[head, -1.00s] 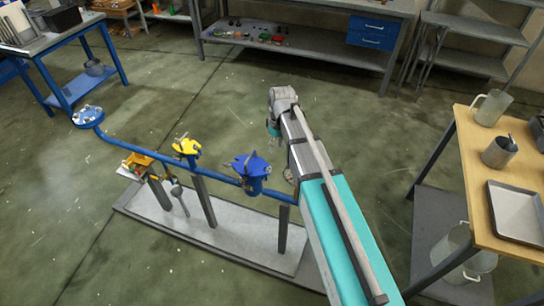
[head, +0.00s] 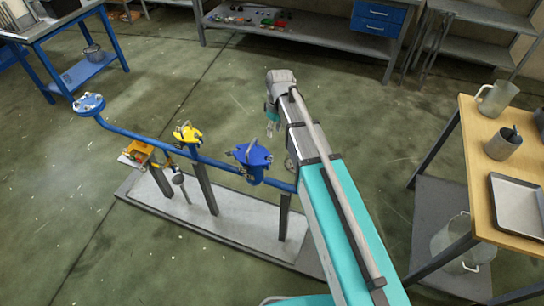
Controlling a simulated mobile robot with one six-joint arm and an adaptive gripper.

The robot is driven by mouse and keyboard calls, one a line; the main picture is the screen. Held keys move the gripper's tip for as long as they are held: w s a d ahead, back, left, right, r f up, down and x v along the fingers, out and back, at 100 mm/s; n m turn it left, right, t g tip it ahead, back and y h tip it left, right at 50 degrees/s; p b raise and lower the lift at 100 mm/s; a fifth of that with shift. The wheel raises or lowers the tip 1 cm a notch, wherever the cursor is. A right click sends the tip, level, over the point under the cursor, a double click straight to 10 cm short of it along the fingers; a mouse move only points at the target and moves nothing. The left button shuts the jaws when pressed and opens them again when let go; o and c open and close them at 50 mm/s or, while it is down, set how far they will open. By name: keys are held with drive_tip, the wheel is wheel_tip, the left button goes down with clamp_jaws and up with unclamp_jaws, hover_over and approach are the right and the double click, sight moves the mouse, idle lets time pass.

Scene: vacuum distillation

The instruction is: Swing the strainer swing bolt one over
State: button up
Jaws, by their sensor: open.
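The blue strainer (head: 254,156) stands on the blue pipe line, near its right end. Its lid seems flat, with a thin grey handle or bolt sticking up. The individual swing bolts are too small to tell apart. My gripper (head: 271,126) hangs from the wrist of my arm, just beyond and slightly right of the strainer in the picture. It is open, looks empty and seems apart from the strainer. My arm hides the pipe's right end.
A yellow valve (head: 187,134) and a blue flange (head: 89,103) are further left on the pipe (head: 140,142). The grey plinth (head: 222,218) lies below. A wooden table (head: 482,150) stands right.

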sight(270, 160)
drive_tip(key=shift+s+a+f+b, duration=0.15)
drive_tip(key=shift+s+f+b, duration=0.05)
drive_tip(key=shift+f+b, duration=1.9)
drive_tip(key=shift+s+a+f+b, duration=0.2)
drive_tip(key=shift+f+b, duration=1.85)
drive_tip(key=shift+f, duration=0.1)
drive_tip(key=shift+s+a+f+b, duration=0.15)
drive_tip(key=shift+s+f+b, duration=0.05)
drive_tip(key=shift+f+b, duration=1.9)
clamp_jaws()
